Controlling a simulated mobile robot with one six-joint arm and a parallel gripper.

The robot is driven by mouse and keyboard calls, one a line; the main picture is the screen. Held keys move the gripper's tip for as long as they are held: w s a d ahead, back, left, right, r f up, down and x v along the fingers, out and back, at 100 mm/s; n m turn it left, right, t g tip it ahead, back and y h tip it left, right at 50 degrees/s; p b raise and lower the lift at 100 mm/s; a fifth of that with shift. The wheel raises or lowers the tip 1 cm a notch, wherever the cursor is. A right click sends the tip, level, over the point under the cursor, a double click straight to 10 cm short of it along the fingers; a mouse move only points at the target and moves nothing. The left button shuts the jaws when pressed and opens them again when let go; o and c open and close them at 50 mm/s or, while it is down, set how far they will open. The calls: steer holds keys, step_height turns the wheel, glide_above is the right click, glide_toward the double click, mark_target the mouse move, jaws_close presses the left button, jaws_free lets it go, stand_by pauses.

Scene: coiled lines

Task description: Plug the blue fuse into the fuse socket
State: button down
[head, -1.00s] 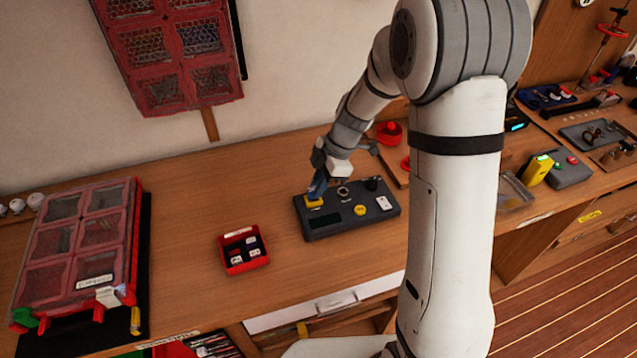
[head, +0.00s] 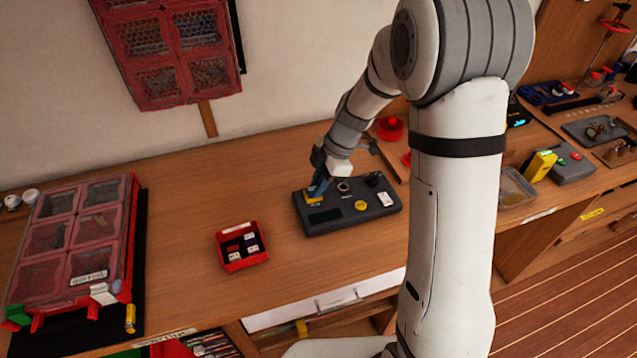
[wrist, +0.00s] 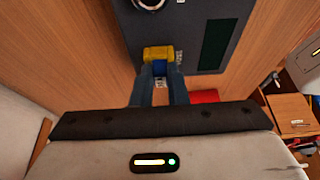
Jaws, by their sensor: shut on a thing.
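The dark grey panel (head: 335,222) lies on the bench, and the yellow fuse socket (head: 312,198) is at its left end. My gripper (head: 317,189) is over the socket, and its fingers hide part of it. In the wrist view, my gripper's fingers (wrist: 158,78) are closed on the blue fuse (wrist: 158,68), of which a small part shows between the tips. The fuse is right at the yellow socket (wrist: 158,53) and appears to touch it. I cannot tell how deep it sits.
The panel also carries a yellow button (head: 361,206), a black knob (head: 375,178) and a dark display (head: 325,215). A red box (head: 240,262) with several small fuses stands at the left. A red-framed case (head: 75,240) stands further left. Bare bench lies between box and panel.

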steer(key=c, duration=1.3)
jaws_free()
steer(key=shift+c, duration=0.2)
steer(key=b+v, duration=0.1)
steer(key=v, duration=0.6)
steer(key=shift+r, duration=0.35)
steer(key=shift+d, duration=0.1)
